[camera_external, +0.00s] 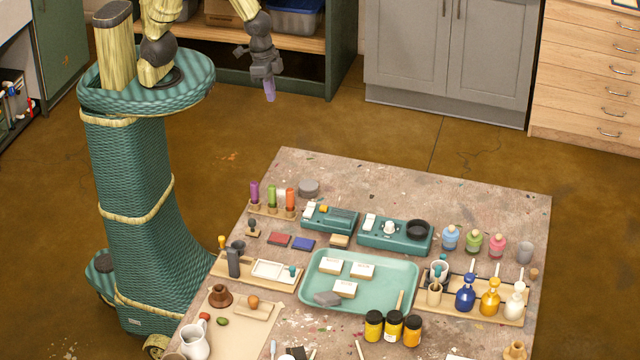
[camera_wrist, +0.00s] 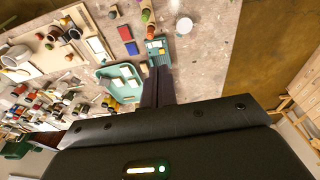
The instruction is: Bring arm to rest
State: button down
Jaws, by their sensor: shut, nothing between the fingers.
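My gripper (camera_external: 270,92) hangs in the air beyond the far left edge of the pigment table, pointing down. Its fingers are together with nothing between them. In the wrist view the shut fingers (camera_wrist: 158,87) show in front of the table. The arm reaches from my base on the left, clear of the table. The table (camera_external: 420,178) stands in the lower middle of the external view, and its bare top also shows in the wrist view (camera_wrist: 215,50).
A teal tray (camera_external: 408,262) with white blocks sits mid-table. Two teal devices (camera_external: 345,222) and a rack of coloured tubes (camera_external: 262,212) stand along the far side. Bottles (camera_external: 465,295) stand at the right. Shelves (camera_external: 310,45) and grey cabinets (camera_external: 445,60) are behind. Floor between is clear.

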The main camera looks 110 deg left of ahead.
jog(key=s+a+r, duration=0.2)
jog(key=s, duration=0.5)
jog(key=shift+r+t, duration=0.3)
jog(key=shift+r, duration=0.1)
